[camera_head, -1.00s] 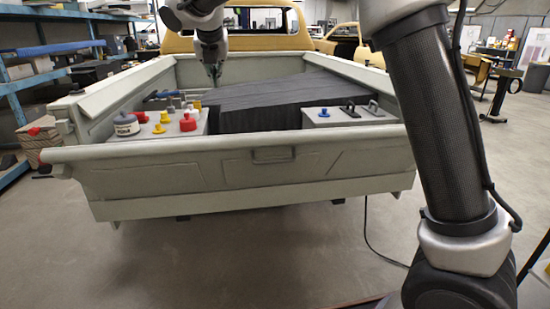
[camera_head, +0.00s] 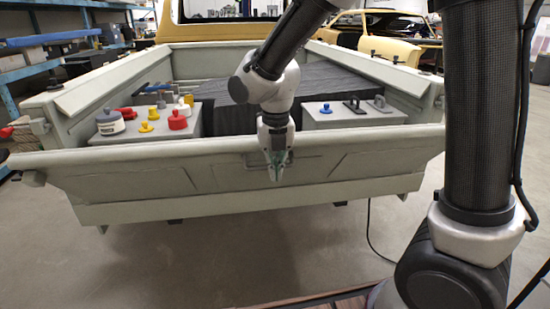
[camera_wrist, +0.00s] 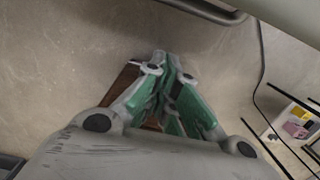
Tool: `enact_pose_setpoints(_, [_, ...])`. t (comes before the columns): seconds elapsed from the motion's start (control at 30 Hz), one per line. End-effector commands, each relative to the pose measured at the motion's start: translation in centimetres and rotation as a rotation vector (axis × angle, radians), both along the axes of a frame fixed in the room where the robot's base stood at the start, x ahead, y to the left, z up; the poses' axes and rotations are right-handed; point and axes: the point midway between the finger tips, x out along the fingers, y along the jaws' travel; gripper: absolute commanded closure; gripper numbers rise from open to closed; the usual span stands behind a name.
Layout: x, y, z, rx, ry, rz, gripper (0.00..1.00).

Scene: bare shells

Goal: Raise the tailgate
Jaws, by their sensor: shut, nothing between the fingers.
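The tailgate (camera_head: 150,180) is a pale grey-green panel across the rear of the truck bed. It leans outward, its top edge towards me and away from the bed sides. A recessed handle (camera_head: 306,158) sits at its middle, partly hidden by my gripper. My gripper (camera_head: 275,176) points down at the middle of the tailgate, in front of its face or over its top edge. I cannot tell whether it touches. In the wrist view its green-padded fingers (camera_wrist: 170,85) are together and empty above the floor, with a pale panel at top right.
The bed holds a dark covered load (camera_head: 235,110), a left grey box (camera_head: 190,128) with coloured knobs and a jar, and a right grey box (camera_head: 345,115) with handles. Blue shelving (camera_head: 20,80) stands at left. A cable (camera_head: 370,235) hangs to the floor. Floor behind the truck is clear.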

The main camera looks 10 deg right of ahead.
Motion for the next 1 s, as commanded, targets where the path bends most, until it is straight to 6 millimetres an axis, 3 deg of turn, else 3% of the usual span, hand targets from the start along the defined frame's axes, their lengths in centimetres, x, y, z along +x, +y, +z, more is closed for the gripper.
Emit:
enact_pose_setpoints(0.23, [0.4,-0.1,-5.3,-0.003,0.004,0.000,1.00])
enact_pose_setpoints(0.3, [1.9,-0.1,-4.3,0.001,-0.003,-0.004,1.00])
enact_pose_setpoints(0.5, [3.7,-0.1,-3.5,0.000,-0.001,-0.002,1.00])
enact_pose_setpoints(1.0, [4.1,0.1,-3.1,0.000,-0.001,0.000,1.00])
